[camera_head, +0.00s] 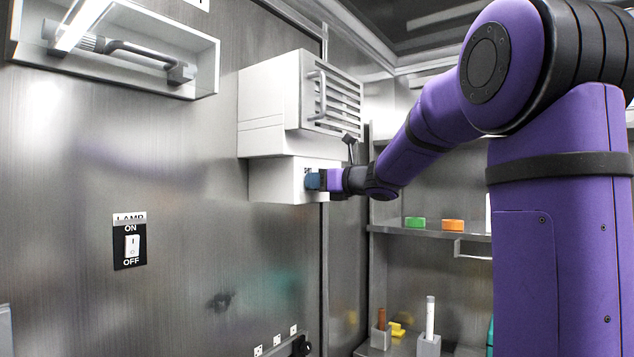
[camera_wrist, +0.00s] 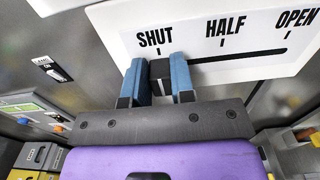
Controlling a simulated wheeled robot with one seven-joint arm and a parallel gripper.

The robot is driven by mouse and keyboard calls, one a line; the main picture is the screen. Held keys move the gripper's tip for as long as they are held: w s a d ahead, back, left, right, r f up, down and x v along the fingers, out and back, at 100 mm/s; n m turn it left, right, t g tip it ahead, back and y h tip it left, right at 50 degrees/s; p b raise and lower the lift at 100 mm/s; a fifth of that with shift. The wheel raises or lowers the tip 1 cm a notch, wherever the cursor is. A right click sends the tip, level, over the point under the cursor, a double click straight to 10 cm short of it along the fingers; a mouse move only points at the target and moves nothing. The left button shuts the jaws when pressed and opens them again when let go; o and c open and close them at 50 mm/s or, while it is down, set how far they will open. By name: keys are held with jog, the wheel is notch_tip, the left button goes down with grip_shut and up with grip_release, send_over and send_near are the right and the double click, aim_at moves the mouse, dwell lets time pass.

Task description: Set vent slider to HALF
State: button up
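The vent box (camera_head: 275,103) is a white unit on the wall with a louvred grille, and a smaller white housing (camera_head: 272,181) sits below it. In the wrist view its white slider panel (camera_wrist: 262,71) reads SHUT, HALF and OPEN above a dark slot (camera_wrist: 240,57). The black slider knob (camera_wrist: 160,69) is at the SHUT end. My gripper (camera_wrist: 160,75) has its blue fingers on both sides of the knob, with no clear gap showing. In the head view my gripper (camera_head: 312,181) is at the housing's right face, and the knob is hidden there.
A lamp switch (camera_head: 131,245) is on the wall at left, below a lamp fixture (camera_head: 120,50). A shelf (camera_head: 430,233) with green and orange blocks is at right behind my arm. The slot right of the knob is clear.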

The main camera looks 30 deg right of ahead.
grip_shut()
jog(key=w+d, duration=0.2)
jog(key=d, duration=0.3)
jog(key=shift+d, duration=0.35)
jog(key=o, duration=0.6)
grip_release()
jog(key=v, duration=1)
jog(key=shift+s, duration=0.35)
jog(key=shift+d, duration=0.15)
